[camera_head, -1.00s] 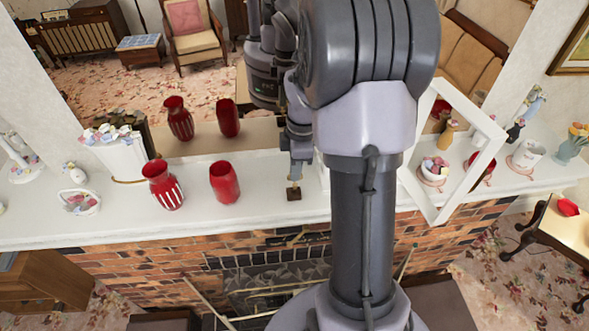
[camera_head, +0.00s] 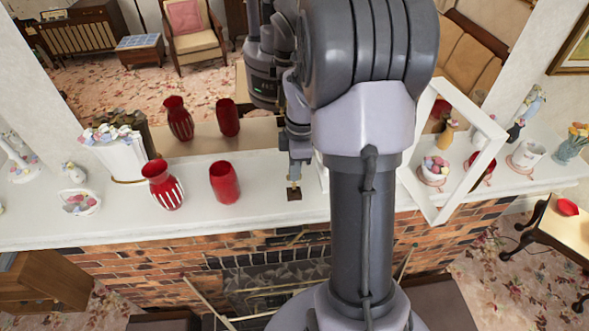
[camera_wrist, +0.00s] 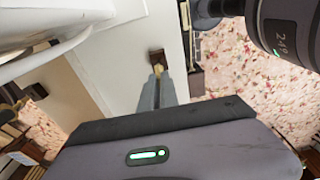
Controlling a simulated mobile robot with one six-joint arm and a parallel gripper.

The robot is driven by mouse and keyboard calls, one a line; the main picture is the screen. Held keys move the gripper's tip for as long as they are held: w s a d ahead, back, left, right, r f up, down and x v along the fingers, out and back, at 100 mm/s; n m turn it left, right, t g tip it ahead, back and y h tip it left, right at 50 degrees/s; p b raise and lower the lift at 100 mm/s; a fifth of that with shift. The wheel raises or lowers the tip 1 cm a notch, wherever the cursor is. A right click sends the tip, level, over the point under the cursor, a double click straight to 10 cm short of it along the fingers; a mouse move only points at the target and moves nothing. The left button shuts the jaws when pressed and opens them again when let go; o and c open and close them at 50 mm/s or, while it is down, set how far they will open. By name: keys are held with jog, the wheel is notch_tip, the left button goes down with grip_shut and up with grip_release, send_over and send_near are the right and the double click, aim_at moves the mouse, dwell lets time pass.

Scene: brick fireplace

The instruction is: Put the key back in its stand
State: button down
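The stand (camera_head: 294,194) is a small dark brown block on the white mantel, just left of my column in the head view. It also shows in the wrist view (camera_wrist: 156,58), beyond my fingertips. My gripper (camera_head: 295,174) points down at it from directly above. In the wrist view its two grey fingers (camera_wrist: 158,88) are close together around the small brass-coloured key (camera_wrist: 158,69). The key's end is at or just above the stand; whether it is seated in it I cannot tell. Most of the key is hidden by the fingers.
Two red vases (camera_head: 163,187) (camera_head: 224,183) stand left of the stand on the mantel (camera_head: 255,195). A mirror rises close behind. A white frame (camera_head: 408,180) leans to the right, past my column. The mantel's front edge is close in front of the stand.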

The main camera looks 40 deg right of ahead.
jog(key=shift+f+b, duration=1.15)
jog(key=shift+f, duration=0.35)
jog(key=c, duration=1.1)
grip_release()
jog(key=shift+o, duration=0.2)
jog(key=shift+r, duration=0.1)
notch_tip(320, 180, up, 7)
jog(key=p, duration=0.5)
jog(key=shift+p, duration=0.35)
